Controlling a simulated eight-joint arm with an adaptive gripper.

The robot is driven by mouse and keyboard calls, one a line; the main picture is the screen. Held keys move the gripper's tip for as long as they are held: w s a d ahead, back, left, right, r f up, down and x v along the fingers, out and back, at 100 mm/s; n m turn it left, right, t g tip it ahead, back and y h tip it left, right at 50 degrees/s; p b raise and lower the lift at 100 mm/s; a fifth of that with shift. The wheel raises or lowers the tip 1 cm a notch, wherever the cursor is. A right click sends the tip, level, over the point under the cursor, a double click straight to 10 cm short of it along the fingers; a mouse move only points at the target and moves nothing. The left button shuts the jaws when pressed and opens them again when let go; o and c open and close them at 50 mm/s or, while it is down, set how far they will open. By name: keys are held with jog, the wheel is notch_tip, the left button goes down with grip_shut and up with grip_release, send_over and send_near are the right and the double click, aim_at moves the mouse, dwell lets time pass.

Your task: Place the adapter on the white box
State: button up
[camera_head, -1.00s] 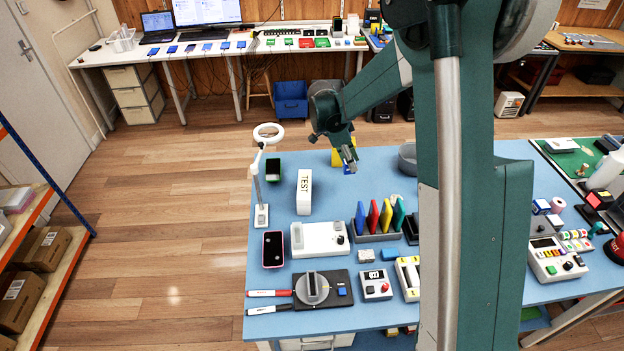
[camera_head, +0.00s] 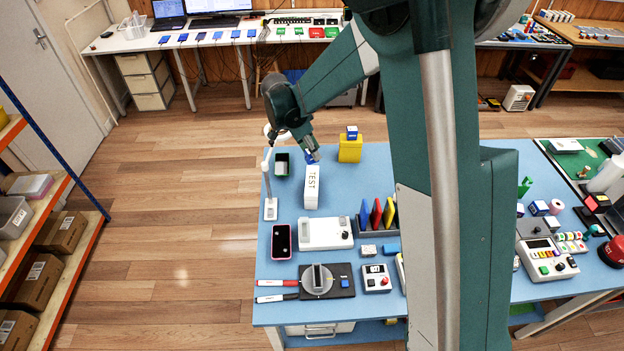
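The white box (camera_head: 312,190), marked TEST, lies on the blue table's far left part. My gripper (camera_head: 313,154) is above the far end of this box and points down. A small blue piece (camera_head: 309,158), which looks like the adapter, shows at the fingertips. It seems held there, though the fingers are small and partly hidden. I cannot tell whether the blue piece touches the box top.
A yellow block (camera_head: 350,150) with a small blue-and-white item on top stands right of the box. A ring lamp stand (camera_head: 270,208) and a dark green-edged container (camera_head: 282,164) are left. A pink-edged phone (camera_head: 281,241) and white device (camera_head: 325,233) lie nearer.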

jog(key=shift+f, duration=0.1)
send_over(313, 180)
jog(key=shift+w+f, duration=0.1)
jog(key=shift+f, duration=2.95)
jog(key=shift+f, duration=1.85)
jog(key=shift+f, duration=0.2)
jog(key=o, duration=0.8)
jog(key=shift+r, duration=0.25)
jog(key=v, duration=1.2)
jog(key=shift+a+f, duration=0.1)
